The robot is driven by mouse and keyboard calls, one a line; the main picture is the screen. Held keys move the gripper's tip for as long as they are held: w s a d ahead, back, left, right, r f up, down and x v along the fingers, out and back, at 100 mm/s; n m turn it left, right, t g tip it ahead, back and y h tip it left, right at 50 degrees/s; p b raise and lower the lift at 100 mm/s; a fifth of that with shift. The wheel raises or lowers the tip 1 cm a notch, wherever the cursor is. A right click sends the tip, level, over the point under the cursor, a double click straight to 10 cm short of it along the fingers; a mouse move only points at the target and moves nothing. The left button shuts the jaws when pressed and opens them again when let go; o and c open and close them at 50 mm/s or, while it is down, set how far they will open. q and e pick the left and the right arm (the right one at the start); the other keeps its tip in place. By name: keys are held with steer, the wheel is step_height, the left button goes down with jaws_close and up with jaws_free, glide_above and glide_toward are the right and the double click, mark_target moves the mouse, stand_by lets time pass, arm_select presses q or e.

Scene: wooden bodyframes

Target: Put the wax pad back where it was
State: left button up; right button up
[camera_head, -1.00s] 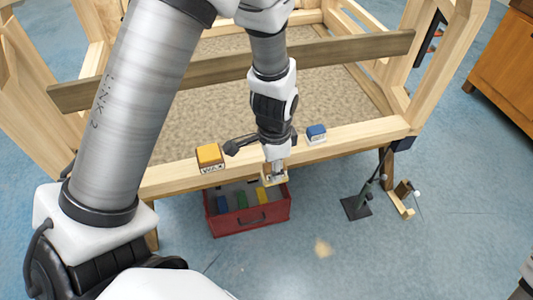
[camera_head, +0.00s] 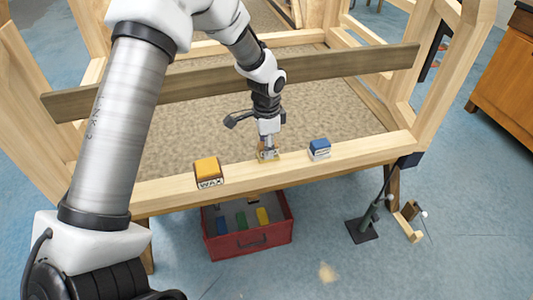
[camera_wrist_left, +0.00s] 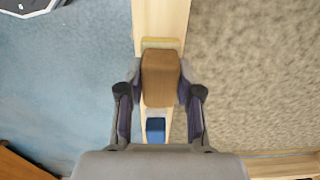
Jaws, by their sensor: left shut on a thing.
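My left gripper (camera_head: 268,154) is shut on a brown block with a yellowish base, which looks like the wax pad. It sits between the two fingers in the left wrist view (camera_wrist_left: 161,78). The gripper points down at the front wooden beam (camera_head: 365,148), between an orange block marked WAX (camera_head: 207,171) and a blue block (camera_head: 319,149). Both blocks rest on the beam. I cannot tell whether the held pad touches the beam. The blue block also shows below the held pad in the left wrist view (camera_wrist_left: 155,127). My right gripper is not in view.
A red open toolbox (camera_head: 248,243) with blue, green and yellow items stands on the floor below the beam. A dark stand (camera_head: 364,228) is at the right on the floor. A darker plank (camera_head: 335,65) crosses the frame behind the gripper. The beam right of the blue block is bare.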

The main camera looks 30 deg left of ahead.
arm_select(q)
steer(key=shift+f, duration=1.65)
steer(key=shift+f, duration=0.1)
steer(key=o, duration=1)
step_height(320, 180, up, 12)
steer(key=shift+r+p, duration=0.15)
steer(key=shift+p, duration=0.2)
